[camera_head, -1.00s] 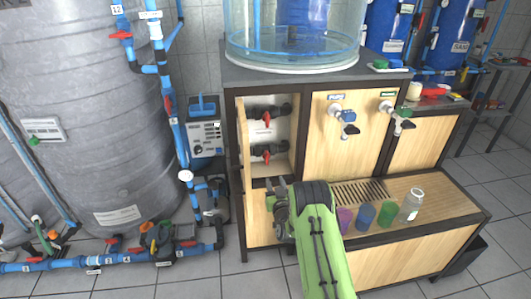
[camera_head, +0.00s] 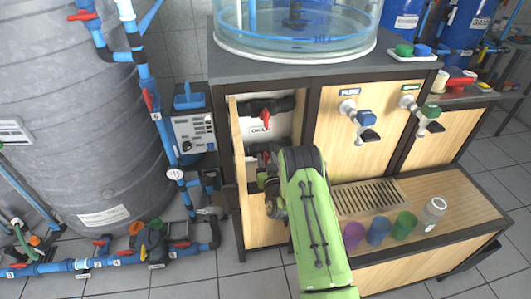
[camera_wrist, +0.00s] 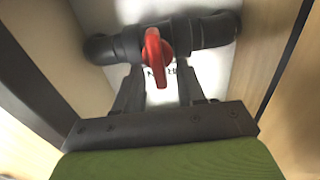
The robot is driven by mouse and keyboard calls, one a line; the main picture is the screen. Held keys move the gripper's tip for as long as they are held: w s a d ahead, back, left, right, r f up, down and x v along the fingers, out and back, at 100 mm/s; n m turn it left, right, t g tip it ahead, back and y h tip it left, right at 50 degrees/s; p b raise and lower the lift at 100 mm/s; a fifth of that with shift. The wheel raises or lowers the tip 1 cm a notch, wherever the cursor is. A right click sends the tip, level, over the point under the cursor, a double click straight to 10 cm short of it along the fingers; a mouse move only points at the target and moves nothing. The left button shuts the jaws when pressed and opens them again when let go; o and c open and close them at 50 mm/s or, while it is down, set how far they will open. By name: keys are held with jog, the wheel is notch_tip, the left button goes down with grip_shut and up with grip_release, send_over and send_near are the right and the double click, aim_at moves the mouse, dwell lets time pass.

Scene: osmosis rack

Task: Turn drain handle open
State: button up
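The red drain handle (camera_wrist: 155,52) sits on a black valve and pipe (camera_wrist: 200,33) inside the open cabinet. In the wrist view my gripper (camera_wrist: 160,80) is open, its two fingers pointing at the valve. The handle stands ahead, between the two fingers, and I cannot tell whether they touch it. In the head view, my arm and gripper (camera_head: 268,180) reach into the lower part of the cabinet opening and hide most of the lower valve. A label behind the valve is mostly hidden.
An upper valve with a red handle (camera_head: 266,114) is just above. The open cabinet door (camera_head: 236,145) stands at the left of the opening.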

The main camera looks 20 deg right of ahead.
jog(key=shift+s, duration=0.1)
jog(key=shift+r, duration=0.1)
grip_shut()
jog(key=shift+n, duration=0.3)
jog(key=n, duration=0.3)
jog(key=shift+a, duration=0.35)
jog(key=n, duration=0.4)
jog(key=shift+a, duration=0.25)
jog(key=shift+w+a+f+n, duration=0.1)
jog(key=shift+f+n, duration=0.1)
jog(key=shift+n, duration=1)
jog(key=shift+w+a+f+n, duration=0.1)
jog(key=shift+f+n, duration=0.05)
jog(key=shift+n, duration=1.05)
jog(key=shift+w+a+f+n, duration=0.1)
jog(key=shift+f+n, duration=0.1)
jog(key=shift+n, duration=1)
